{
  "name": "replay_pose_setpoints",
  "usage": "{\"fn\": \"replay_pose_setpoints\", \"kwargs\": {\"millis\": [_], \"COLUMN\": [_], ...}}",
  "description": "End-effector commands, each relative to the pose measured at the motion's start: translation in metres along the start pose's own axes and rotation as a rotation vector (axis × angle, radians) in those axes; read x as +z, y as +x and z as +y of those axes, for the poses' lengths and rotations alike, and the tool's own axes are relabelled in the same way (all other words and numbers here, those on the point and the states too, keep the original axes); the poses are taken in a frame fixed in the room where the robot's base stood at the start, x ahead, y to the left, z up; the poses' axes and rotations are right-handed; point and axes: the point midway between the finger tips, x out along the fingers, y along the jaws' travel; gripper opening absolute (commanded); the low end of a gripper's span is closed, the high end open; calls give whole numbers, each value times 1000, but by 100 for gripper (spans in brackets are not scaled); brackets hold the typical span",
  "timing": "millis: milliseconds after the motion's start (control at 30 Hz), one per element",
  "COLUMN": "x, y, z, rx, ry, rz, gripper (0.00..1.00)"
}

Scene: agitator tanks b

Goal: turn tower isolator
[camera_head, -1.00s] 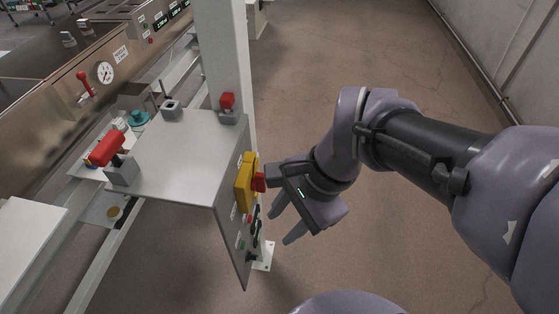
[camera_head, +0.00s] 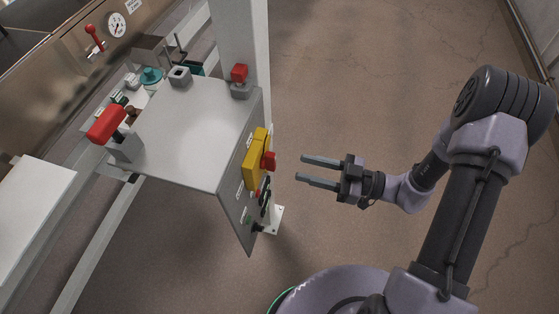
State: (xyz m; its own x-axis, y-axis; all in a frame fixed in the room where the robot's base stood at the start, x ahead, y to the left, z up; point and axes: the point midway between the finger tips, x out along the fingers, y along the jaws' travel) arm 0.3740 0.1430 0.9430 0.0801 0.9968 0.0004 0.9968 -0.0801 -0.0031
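A yellow housing (camera_head: 255,158) with a red knob (camera_head: 269,161) is mounted on the grey side panel (camera_head: 238,212) of the control stand; it looks like the isolator. The panel is seen at a steep angle, so the knob's turn position cannot be read. My gripper (camera_head: 301,168) is just right of the red knob, with its two fingers apart and pointing left at it. A gap shows between the fingertips and the knob. Nothing is between the fingers.
The stand's flat top (camera_head: 190,130) carries a red lever handle (camera_head: 107,124) at the left and a red-topped switch (camera_head: 240,76) near the white post (camera_head: 241,35). Smaller buttons sit below the yellow housing. The floor (camera_head: 370,70) beyond and right is clear.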

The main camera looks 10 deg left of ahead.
Motion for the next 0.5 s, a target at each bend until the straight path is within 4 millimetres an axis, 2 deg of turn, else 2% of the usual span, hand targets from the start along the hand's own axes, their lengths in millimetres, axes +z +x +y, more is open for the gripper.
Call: {"fn": "replay_pose_setpoints", "kwargs": {"millis": [100, 200, 333, 500], "x": [4, 3, 2, 0], "y": [35, 56, 74, 82], "z": [-1, -2, -1, 0], "rx": [-7, -5, -4, -2], "ry": [-2, -2, -3, -3], "rz": [-1, -1, -1, -1], "gripper": [38, 38, 38, 38]}}
